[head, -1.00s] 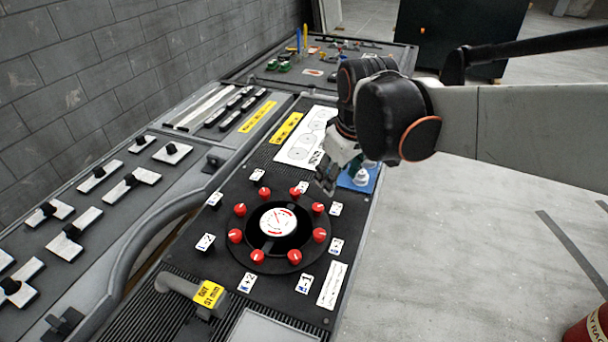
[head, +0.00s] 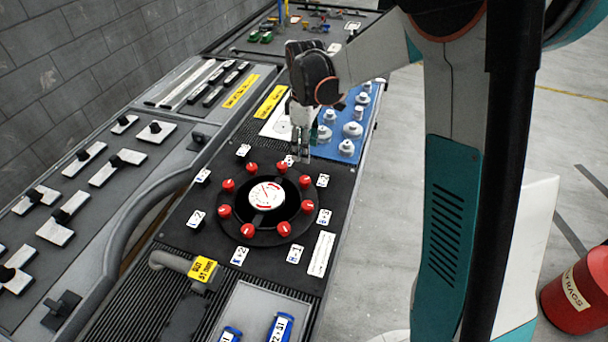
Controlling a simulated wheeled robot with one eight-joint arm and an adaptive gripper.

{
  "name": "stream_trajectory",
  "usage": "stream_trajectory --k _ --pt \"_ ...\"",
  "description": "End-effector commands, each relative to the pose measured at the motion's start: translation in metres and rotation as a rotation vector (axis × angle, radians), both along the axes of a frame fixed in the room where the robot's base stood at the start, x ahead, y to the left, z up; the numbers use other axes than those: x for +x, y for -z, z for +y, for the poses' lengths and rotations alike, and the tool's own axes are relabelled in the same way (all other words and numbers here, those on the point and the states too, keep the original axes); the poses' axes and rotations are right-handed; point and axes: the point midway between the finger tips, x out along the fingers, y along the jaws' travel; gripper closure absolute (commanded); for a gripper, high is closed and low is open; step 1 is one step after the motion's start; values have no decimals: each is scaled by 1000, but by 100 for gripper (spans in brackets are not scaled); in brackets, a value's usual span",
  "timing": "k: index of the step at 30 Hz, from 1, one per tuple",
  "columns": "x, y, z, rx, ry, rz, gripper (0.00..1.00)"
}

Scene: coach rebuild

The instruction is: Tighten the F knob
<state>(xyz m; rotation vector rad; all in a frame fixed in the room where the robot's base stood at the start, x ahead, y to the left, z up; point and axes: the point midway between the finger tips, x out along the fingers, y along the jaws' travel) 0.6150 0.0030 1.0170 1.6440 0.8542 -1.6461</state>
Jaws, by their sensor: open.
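A round black plate (head: 265,237) on the dark panel carries a ring of several red knobs around a white-faced dial (head: 266,195). Each knob has a small white label card beside it; the letters are too small to read, so I cannot tell which knob is F. The far knob (head: 282,168) and the far-right knob (head: 305,181) are closest to my gripper (head: 301,155). My gripper points down over the far edge of the ring, open and with nothing seen between its fingers. It partly covers one label card (head: 290,160). I cannot tell whether a fingertip touches a knob.
A blue tray (head: 346,147) with several grey knob-like parts stands right behind the ring. A grey pipe handle with a yellow tag (head: 203,268) lies in front. A slider panel (head: 100,165) is at left. A red drum (head: 579,291) stands on the floor at right.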

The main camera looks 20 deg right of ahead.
Motion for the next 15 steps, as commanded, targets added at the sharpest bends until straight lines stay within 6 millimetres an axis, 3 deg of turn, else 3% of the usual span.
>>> stream_trajectory --k 15 --pt "0 99 0 0 2 -1 51"
